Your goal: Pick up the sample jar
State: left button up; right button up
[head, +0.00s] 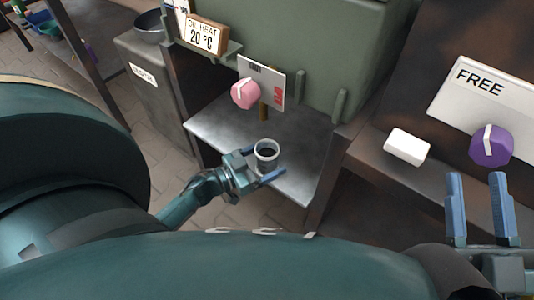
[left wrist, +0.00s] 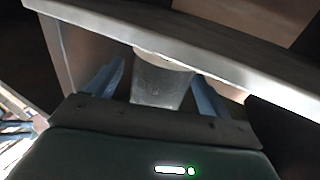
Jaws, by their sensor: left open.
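The sample jar (head: 266,149) is a small light grey cup with a dark inside, near the front edge of a metal shelf (head: 225,119). My left gripper (head: 265,163) is open, with one blue finger on each side of the jar. In the left wrist view the grey jar (left wrist: 160,82) sits between the two spread fingers (left wrist: 158,85), with gaps visible at its sides. Whether the jar's base touches the shelf is hard to tell. My right gripper (head: 476,180) is open and empty at the lower right, away from the jar.
An "OIL HEAT 20 °C" sign (head: 203,36) stands at upper left. A white block (head: 407,146), a "FREE" plate (head: 490,85) and a purple knob (head: 491,146) are at right.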

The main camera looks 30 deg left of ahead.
pick_arm(q)
jog(key=shift+x, duration=1.05)
jog(key=shift+s, duration=0.1)
jog(key=c, duration=1.1)
jog(key=shift+c, duration=0.2)
jog(key=shift+r, duration=0.1)
